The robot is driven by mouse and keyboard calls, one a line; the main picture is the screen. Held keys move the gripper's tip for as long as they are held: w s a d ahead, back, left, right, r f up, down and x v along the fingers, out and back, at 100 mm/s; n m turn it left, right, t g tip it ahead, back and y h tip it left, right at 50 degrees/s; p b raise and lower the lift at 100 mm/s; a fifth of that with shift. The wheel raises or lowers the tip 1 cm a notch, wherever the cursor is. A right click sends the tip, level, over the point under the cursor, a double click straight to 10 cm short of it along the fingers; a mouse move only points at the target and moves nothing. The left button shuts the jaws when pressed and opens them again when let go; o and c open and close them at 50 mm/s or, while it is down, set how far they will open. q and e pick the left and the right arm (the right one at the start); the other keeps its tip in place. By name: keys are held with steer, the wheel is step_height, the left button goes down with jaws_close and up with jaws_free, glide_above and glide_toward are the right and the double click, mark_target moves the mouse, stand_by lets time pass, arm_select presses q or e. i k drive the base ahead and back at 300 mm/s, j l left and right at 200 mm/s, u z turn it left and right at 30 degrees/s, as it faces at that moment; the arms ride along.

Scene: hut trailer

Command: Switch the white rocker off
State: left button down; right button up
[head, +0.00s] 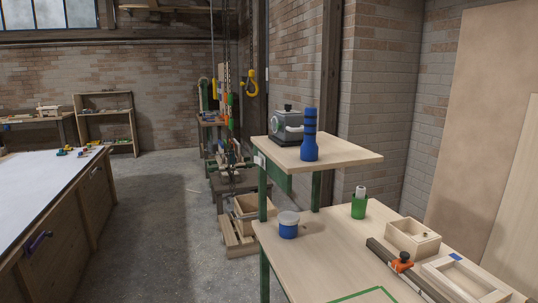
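A small white piece (259,160) sits on the green frame under the left edge of the raised wooden shelf (345,157). It may be the white rocker, but it is too small to tell, and I cannot see which way it is set. Neither of my grippers is in view.
A grey machine (286,128) and a blue bottle (309,138) stand on the shelf. The bench (330,240) below holds a blue jar (288,226), a green container (359,204), an orange-handled clamp (401,262) and wooden boxes (413,238). Concrete floor (160,220) is open to the left.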

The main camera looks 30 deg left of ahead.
mark_target(257, 160)
steer(key=i+j, duration=0.25)
steer(key=j, duration=0.15)
steer(key=i+j+z, duration=0.1)
steer(key=i+j, duration=0.35)
steer(key=j, duration=0.3)
steer(key=i+j, duration=0.25)
steer(key=j, duration=0.15)
steer(key=i+j+z, duration=0.1)
steer(key=i+j, duration=0.15)
steer(key=j, duration=0.15)
steer(key=i+j, duration=0.2)
steer(key=j, duration=0.2)
